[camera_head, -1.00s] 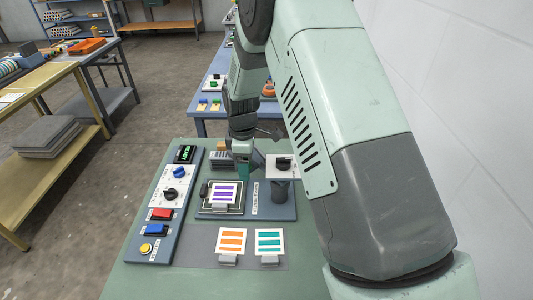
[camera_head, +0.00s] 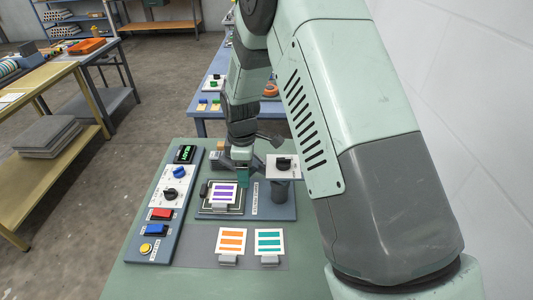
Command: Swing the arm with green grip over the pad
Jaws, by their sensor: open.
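The press unit (camera_head: 284,212) sits on the green bench, with a dark round post (camera_head: 281,190) at its right. A white plate with a black knob (camera_head: 283,164) is above the post. The pad (camera_head: 204,209) is at the left of the unit, and a card with purple stripes (camera_head: 223,194) lies over it. A green grip (camera_head: 243,174) shows between the pad and the post. My gripper (camera_head: 242,164) points down at the green grip with its jaws open. The fingertips are small and partly hidden, so contact cannot be told. The swing arm itself is mostly hidden.
A control panel (camera_head: 157,223) with knobs, buttons and a lit green display stands on the left. An orange-striped card (camera_head: 232,240) and a teal-striped card (camera_head: 269,241) stand in front on a grey mat (camera_head: 201,258). Another blue table (camera_head: 203,127) is behind.

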